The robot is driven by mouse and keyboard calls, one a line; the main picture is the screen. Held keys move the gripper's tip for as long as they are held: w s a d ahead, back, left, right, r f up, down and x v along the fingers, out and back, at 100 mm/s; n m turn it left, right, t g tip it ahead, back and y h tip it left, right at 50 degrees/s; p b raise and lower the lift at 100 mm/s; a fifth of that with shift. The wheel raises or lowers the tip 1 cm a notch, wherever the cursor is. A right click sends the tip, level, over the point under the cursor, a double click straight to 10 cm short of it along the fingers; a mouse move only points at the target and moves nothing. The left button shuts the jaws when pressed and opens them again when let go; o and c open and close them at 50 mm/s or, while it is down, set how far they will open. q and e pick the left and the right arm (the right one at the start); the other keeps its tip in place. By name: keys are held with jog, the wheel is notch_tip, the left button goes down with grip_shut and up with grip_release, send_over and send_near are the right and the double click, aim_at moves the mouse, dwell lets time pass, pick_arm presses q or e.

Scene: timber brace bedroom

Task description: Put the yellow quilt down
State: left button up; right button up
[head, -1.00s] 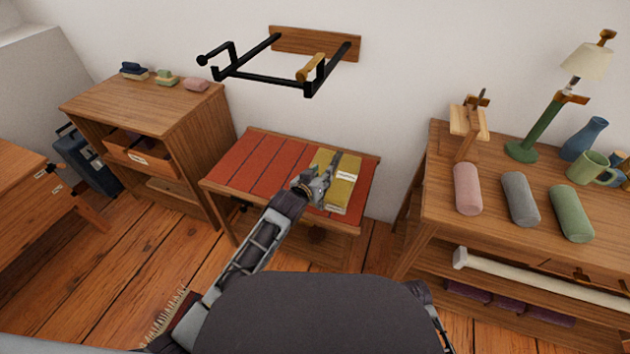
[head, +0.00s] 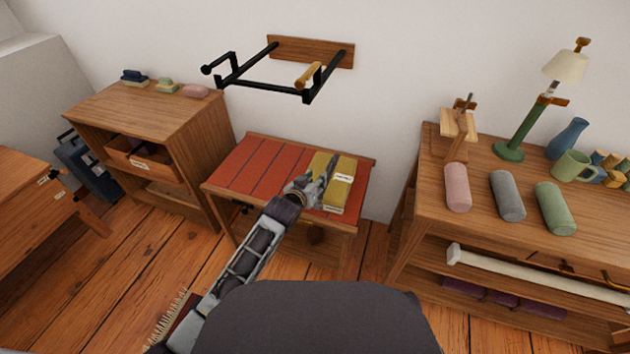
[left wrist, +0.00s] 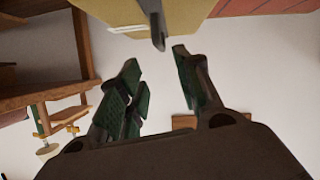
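The yellow quilt (head: 340,192) is a folded block with a white label. It lies on the right part of the red-topped table (head: 262,168). My left gripper (head: 328,172) is over the quilt's left side and hides part of it. In the left wrist view, the left gripper's green-padded fingers (left wrist: 155,85) stand apart with nothing between them. The quilt (left wrist: 185,10) shows at the top of that view, beyond the fingertips. Whether a finger touches it I cannot tell. My right gripper is not in view.
A black wall rack (head: 270,85) hangs above the table. A wooden cabinet (head: 150,120) stands on the left. A sideboard (head: 480,215) with bolsters, a green lamp (head: 525,130) and a mug (head: 572,166) stands on the right. The table's left part is bare.

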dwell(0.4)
pick_arm(q)
jog(key=s+a+f+g+y, duration=0.1)
jog(key=s+a+f+g, duration=0.2)
jog(key=s+a+f, duration=0.3)
jog(key=s+a+f+g+y, duration=0.2)
jog(key=s+a+f+g, duration=0.2)
jog(key=s+f, duration=0.7)
jog(key=s+a+f+g+y, duration=0.1)
jog(key=s+a+f+g, duration=0.3)
jog(key=s, duration=1.3)
jog(key=a+f, duration=0.4)
jog(key=f, duration=0.1)
jog(key=shift+s+y, duration=0.2)
jog(key=shift+y, duration=0.1)
jog(key=shift+a, duration=0.1)
